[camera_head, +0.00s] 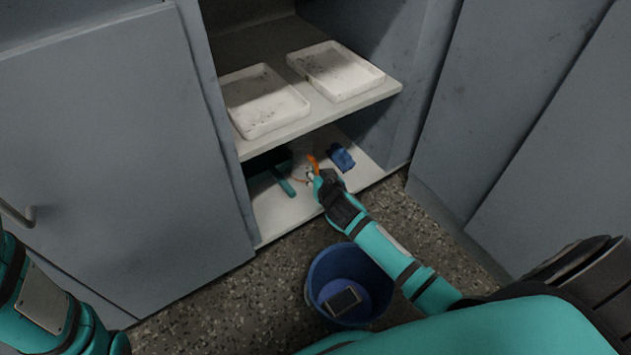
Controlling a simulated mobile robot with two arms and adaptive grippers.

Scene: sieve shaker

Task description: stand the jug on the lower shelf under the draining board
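The lower shelf (290,213) is a pale board inside an open grey cabinet, below a shelf with white trays. My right arm reaches into this lower space, and my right gripper (318,178) is at an orange piece (313,163) that stands up beside its fingers. A pale, blurred shape next to the orange piece may be the jug; the gripper partly hides it. I cannot tell whether the fingers are closed on it, or whether it touches the shelf. My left gripper is out of view; only part of my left arm shows at the lower left. I cannot identify a draining board.
Two white trays (263,132) (374,81) lie on the upper shelf (318,115). A blue item (341,157) and a teal-handled dark tool (284,184) lie on the lower shelf. A blue bucket (313,277) holding a dark-faced block stands on the speckled floor.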

